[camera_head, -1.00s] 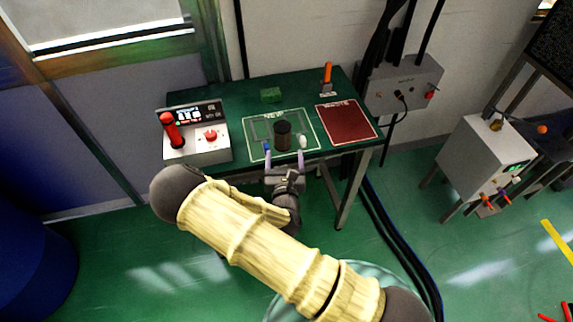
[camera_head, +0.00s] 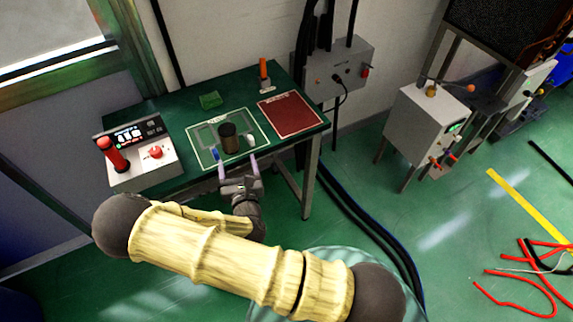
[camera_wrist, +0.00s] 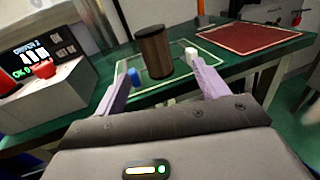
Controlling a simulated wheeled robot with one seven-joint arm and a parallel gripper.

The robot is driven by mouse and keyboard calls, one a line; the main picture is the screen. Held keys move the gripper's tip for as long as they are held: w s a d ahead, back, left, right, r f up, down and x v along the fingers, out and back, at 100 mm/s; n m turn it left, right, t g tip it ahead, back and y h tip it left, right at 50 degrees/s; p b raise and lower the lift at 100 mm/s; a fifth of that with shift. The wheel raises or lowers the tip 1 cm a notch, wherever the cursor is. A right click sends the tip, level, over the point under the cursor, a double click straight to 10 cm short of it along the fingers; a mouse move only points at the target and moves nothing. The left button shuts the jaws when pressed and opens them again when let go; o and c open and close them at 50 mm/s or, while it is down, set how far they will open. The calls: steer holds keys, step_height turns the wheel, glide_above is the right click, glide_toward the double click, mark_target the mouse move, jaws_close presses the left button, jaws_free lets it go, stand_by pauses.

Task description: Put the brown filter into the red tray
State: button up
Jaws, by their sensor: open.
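The brown filter (camera_head: 229,137) is a dark brown cylinder standing upright on a white-outlined area of the green table. In the wrist view the filter (camera_wrist: 154,51) stands just beyond and between my fingertips. My gripper (camera_head: 238,165) is open and empty at the table's front edge, its two pale purple fingers spread apart. In the wrist view my gripper (camera_wrist: 160,88) points at the filter, apart from it. The red tray (camera_head: 290,115) is a flat red rectangle with a pale outline, right of the filter. It also shows in the wrist view (camera_wrist: 248,38).
A control box (camera_head: 140,158) with a red joystick, red button and display stands on the table's left. A green block (camera_head: 210,100) and an orange-handled item (camera_head: 264,76) sit at the back.

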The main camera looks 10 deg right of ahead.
steer(key=s+d+m+g+h, duration=0.15)
steer(key=d+m+g, duration=0.8)
steer(key=m, duration=1.15)
steer(key=s+d+r+m+g, duration=0.2)
steer(key=s+d+r+m, duration=0.1)
steer(key=s+r+m, duration=0.4)
steer(key=s+d+r+m+g, duration=0.3)
steer(key=s+r+m, duration=0.3)
steer(key=m, duration=0.2)
steer(key=shift+s+d+r+g+y, duration=0.35)
steer(key=shift+s+d+r+y, duration=0.1)
steer(key=shift+d, duration=0.35)
